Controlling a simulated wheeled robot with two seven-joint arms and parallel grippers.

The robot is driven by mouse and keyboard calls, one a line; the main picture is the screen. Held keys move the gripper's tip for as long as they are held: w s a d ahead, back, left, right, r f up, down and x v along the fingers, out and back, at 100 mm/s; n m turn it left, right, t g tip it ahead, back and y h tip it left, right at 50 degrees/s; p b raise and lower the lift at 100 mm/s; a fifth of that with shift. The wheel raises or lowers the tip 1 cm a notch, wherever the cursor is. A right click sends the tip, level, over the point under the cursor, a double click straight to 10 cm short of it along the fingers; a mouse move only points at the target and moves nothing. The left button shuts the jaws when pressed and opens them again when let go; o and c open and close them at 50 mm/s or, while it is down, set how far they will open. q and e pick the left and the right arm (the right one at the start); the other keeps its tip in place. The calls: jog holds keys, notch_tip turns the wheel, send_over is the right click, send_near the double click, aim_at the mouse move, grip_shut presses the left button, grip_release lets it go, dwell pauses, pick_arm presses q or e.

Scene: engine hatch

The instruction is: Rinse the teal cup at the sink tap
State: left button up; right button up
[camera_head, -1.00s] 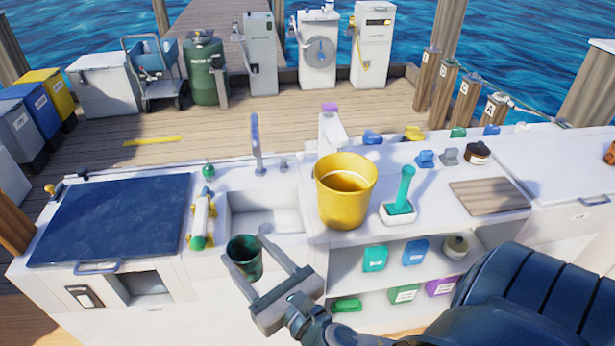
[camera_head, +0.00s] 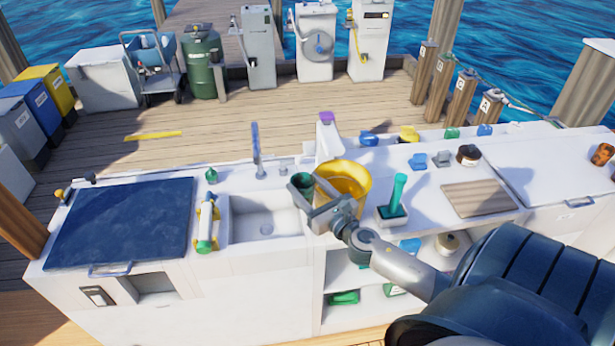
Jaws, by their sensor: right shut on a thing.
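The teal cup (camera_head: 303,188) is held in my right gripper (camera_head: 308,192), at the right edge of the sink basin (camera_head: 262,222). The gripper's fingers are shut on the cup, which looks close to upright with its dark opening showing. The sink tap (camera_head: 256,148) is a thin upright spout with a blue top behind the basin, to the left of the cup and apart from it. My left gripper is not in view.
A yellow bucket (camera_head: 345,178) stands just right of the cup, partly hidden by my gripper. A green-handled brush (camera_head: 397,192) in a white holder stands further right. A bottle (camera_head: 207,228) lies left of the basin. A dark blue lid (camera_head: 122,222) covers the counter's left end.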

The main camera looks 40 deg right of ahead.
jog(key=shift+d, duration=0.15)
dwell(0.3)
jog(key=shift+w, duration=0.15)
jog(key=shift+w+a+f, duration=0.15)
jog(key=shift+w+a, duration=0.25)
jog(key=shift+w, duration=0.25)
jog(key=shift+w+a+f, duration=0.15)
jog(key=shift+w+a, duration=0.2)
jog(key=shift+w, duration=0.35)
jog(key=shift+w+a+f, duration=0.15)
jog(key=shift+w+a, duration=0.25)
jog(key=shift+w, duration=0.25)
jog(key=w+a+f+b, duration=0.1)
jog(key=w+a, duration=0.3)
jog(key=w, duration=0.4)
jog(key=shift+a+f+b, duration=0.2)
jog(key=shift+f+b, duration=0.1)
jog(key=shift+f, duration=0.1)
jog(key=s+d, duration=0.4)
jog(key=s, duration=0.3)
jog(key=shift+s+r, duration=0.1)
dwell(1.5)
